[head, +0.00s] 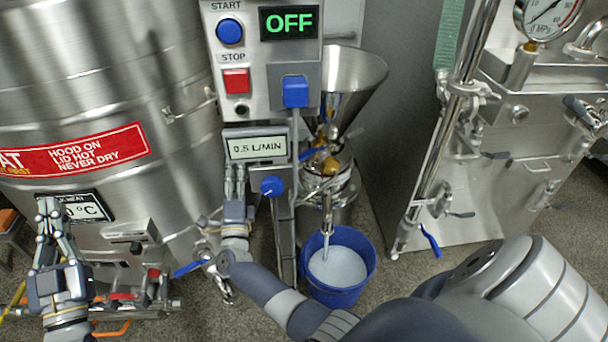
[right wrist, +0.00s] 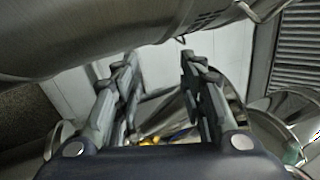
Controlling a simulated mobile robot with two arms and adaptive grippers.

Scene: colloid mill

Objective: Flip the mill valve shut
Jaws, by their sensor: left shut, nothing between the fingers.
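The colloid mill has a steel funnel hopper (head: 352,75) above a steel and brass body (head: 325,165). A small blue lever (head: 307,154) sits by the brass fitting, partly hidden behind the control post; I cannot tell whether it is open or shut. A spout (head: 327,218) points down into a blue bucket (head: 340,292) holding pale liquid. My right gripper (head: 235,172) is open and empty, left of the post and below the flow display, apart from the lever. Its fingers also show apart in the right wrist view (right wrist: 160,80). My left gripper (head: 50,208) is shut and empty before the kettle.
The control box (head: 262,60) reads OFF, with a blue START button, a red STOP button and a blue switch. The flow display (head: 257,148) reads 0.5 L/MIN above a blue knob (head: 272,186). A steel kettle (head: 120,80) fills the left. A steel machine (head: 530,130) stands right.

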